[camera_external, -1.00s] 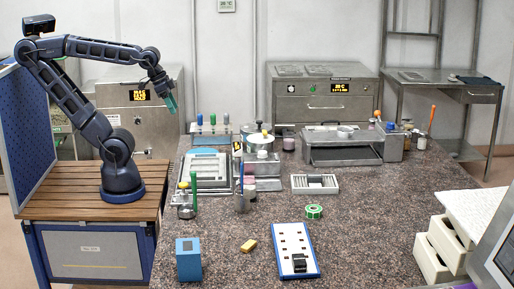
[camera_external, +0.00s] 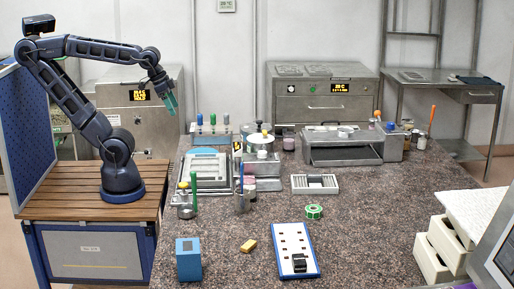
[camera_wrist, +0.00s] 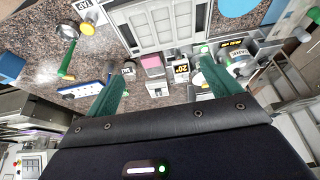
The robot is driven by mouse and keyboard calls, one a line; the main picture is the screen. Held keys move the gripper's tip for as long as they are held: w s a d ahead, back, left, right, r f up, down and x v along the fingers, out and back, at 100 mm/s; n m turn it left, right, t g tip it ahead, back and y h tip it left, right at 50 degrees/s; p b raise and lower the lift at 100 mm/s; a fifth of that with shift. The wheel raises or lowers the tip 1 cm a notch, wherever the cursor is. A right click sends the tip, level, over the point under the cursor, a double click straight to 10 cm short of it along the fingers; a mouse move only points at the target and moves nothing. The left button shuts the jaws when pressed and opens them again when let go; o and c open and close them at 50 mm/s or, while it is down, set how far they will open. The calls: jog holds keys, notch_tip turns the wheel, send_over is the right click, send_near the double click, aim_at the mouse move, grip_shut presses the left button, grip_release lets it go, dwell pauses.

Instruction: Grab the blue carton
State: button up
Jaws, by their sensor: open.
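The blue carton (camera_external: 189,259) stands upright on the front left of the speckled worktop (camera_external: 350,235) in the external view. In the wrist view a blue block (camera_wrist: 11,66) at the left edge looks like the carton, partly cut off by the frame. My gripper (camera_external: 171,104) is raised at the back left, well above and away from the carton. In the wrist view its green fingers (camera_wrist: 158,90) are spread apart with nothing between them.
A yellow block (camera_external: 248,245) and a white-and-blue board (camera_external: 296,251) lie right of the carton. A green ring (camera_external: 314,212) lies behind them.

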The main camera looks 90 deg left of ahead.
jog(key=w+d+m+h, duration=0.1)
jog(key=w+d+m, duration=0.4)
jog(key=w+d, duration=0.7)
jog(key=m+g+h, duration=0.3)
jog(key=m+g, duration=0.1)
jog(key=m, duration=0.8)
send_near(185, 250)
jog(key=shift+s+f, duration=0.1)
jog(key=shift+f, duration=0.75)
jog(key=shift+s+d+f, duration=0.1)
jog(key=shift+d+f, duration=0.05)
jog(key=x, duration=0.4)
jog(key=shift+d+f, duration=0.25)
jog(key=shift+f, duration=0.1)
jog(key=shift+w+x, duration=0.2)
jog(key=shift+x, duration=2.7)
jog(key=shift+d+r+h, duration=0.1)
jog(key=shift+h, duration=0.2)
